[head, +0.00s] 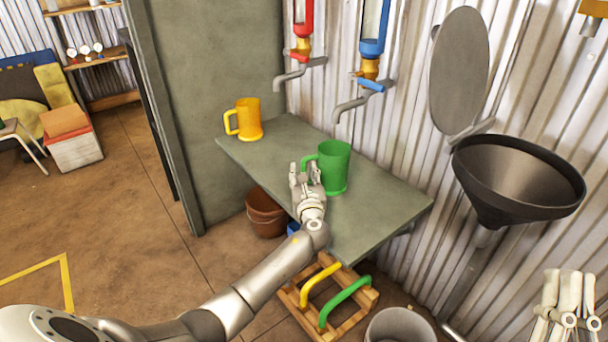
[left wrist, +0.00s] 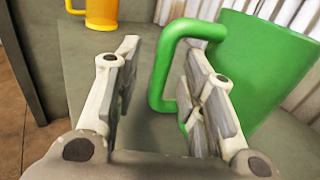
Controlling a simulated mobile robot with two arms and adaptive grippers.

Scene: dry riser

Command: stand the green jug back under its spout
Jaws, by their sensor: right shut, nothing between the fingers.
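The green jug (head: 338,175) stands upright on the grey shelf (head: 385,215), its handle toward the left. My left gripper (head: 307,172) is open at the handle side. In the left wrist view the jug (left wrist: 262,75) fills the right. The handle's outer bar shows in the gap of the left gripper (left wrist: 155,90), close to the right finger. Whether they touch is unclear. A blue-valved spout (head: 345,108) hangs above the jug; whether the jug is directly under it is unclear. My right gripper (head: 566,300) is shut and empty at the lower right.
A yellow jug (head: 246,120) stands further left on the shelf, near the red-valved spout (head: 290,77). A black funnel (head: 520,180) stands right of the shelf. A wooden crate (head: 345,314) with yellow and green handles and a grey bucket (head: 400,328) are below.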

